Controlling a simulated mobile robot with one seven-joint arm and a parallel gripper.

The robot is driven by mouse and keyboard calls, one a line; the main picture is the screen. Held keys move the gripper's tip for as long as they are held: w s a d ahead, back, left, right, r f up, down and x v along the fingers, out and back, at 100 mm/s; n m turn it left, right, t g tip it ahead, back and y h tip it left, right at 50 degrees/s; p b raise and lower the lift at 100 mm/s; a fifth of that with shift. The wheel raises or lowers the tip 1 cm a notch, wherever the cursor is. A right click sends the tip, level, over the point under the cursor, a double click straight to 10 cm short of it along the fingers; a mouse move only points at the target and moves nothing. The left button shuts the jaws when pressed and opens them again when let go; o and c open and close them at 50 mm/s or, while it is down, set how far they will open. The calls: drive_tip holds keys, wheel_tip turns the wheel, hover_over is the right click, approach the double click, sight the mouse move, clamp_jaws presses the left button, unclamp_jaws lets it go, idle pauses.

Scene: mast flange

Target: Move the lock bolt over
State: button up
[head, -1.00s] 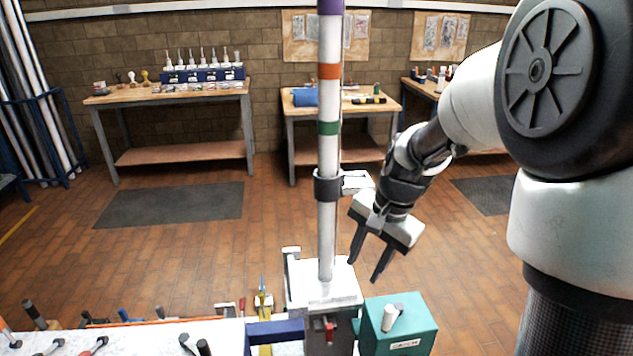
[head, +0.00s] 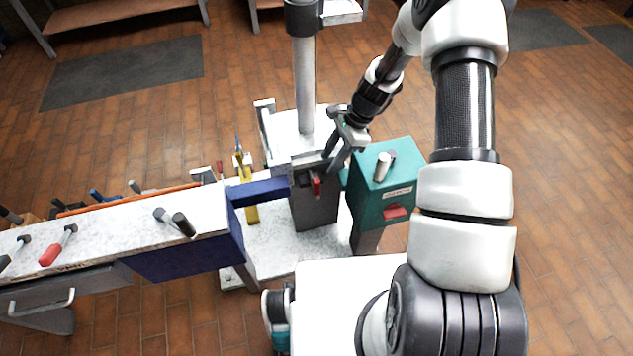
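My gripper (head: 332,164) points down at the front right of the grey mast base (head: 281,137), close to the left side of the teal box (head: 375,212). Its two dark fingers look apart, with nothing visible between them. A small red handle (head: 316,186) sits on the front of the base, just below and left of the fingertips; it may be the lock bolt, but I cannot be sure. I cannot tell whether a finger touches it. The teal box has a pale peg (head: 382,167) on top and a red part (head: 396,212) on its front.
The white mast (head: 305,85) stands upright in the base. A blue bar (head: 259,191) joins the base to a workbench (head: 130,227) holding tools at left. Brick floor is open at the back and right.

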sight(317, 180)
drive_tip(key=b+x, duration=0.1)
drive_tip(key=x, duration=1)
drive_tip(key=shift+a+b, duration=0.1)
drive_tip(key=shift+b, duration=0.25)
clamp_jaws()
